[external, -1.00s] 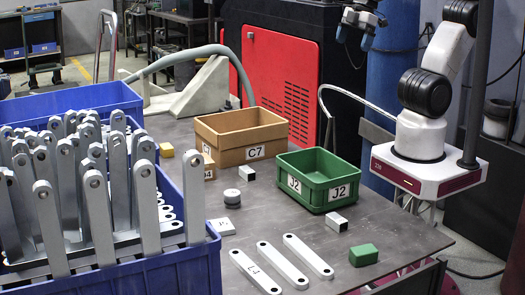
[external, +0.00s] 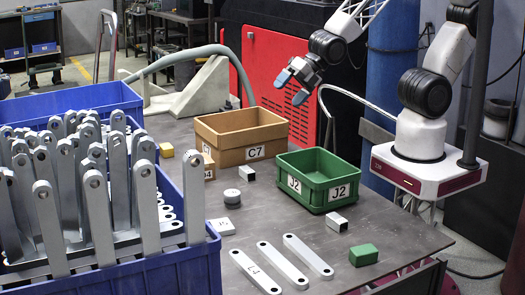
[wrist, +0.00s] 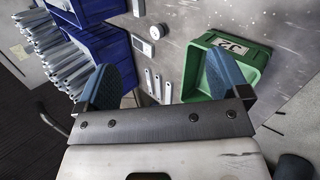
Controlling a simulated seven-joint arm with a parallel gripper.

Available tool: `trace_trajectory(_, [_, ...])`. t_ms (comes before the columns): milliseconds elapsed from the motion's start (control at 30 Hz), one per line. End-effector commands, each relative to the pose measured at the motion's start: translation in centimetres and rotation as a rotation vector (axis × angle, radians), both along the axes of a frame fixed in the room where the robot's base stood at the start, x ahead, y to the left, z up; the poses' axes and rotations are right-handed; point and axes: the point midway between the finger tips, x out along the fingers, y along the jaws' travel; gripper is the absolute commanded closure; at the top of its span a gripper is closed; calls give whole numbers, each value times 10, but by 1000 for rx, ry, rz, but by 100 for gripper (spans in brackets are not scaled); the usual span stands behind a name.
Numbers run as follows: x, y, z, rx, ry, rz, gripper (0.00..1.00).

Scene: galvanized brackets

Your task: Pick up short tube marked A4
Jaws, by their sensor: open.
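Two short square metal tubes lie on the table in the external view. One short tube (external: 248,173) is left of the green bin, and the other short tube (external: 337,223) is in front of it. No A4 mark is readable on either, so I cannot tell which is A4. My gripper (external: 292,87) is open and empty, high above the table behind the green bin and apart from both tubes. Its two blue fingers also show spread in the wrist view.
A green bin marked J2 (external: 318,203) and a brown bin marked C7 (external: 230,152) stand on the table. A blue crate of upright brackets (external: 195,262) fills the left. Flat bars (external: 283,266), a green block (external: 363,255) and a grey cylinder (external: 231,196) lie around.

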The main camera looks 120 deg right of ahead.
Motion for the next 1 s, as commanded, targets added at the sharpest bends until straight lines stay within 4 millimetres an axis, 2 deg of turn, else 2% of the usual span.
trace_trajectory(33, [5, -3, -12, -47, -10, 48, 6])
trace_trajectory(233, [26, -13, -55, -266, -71, 265, 6])
trace_trajectory(500, [43, -24, -117, -585, -150, 530, 6])
trace_trajectory(800, [45, -31, -184, -946, -229, 765, 6])
trace_trajectory(1000, [42, -32, -209, -1095, -256, 843, 6])
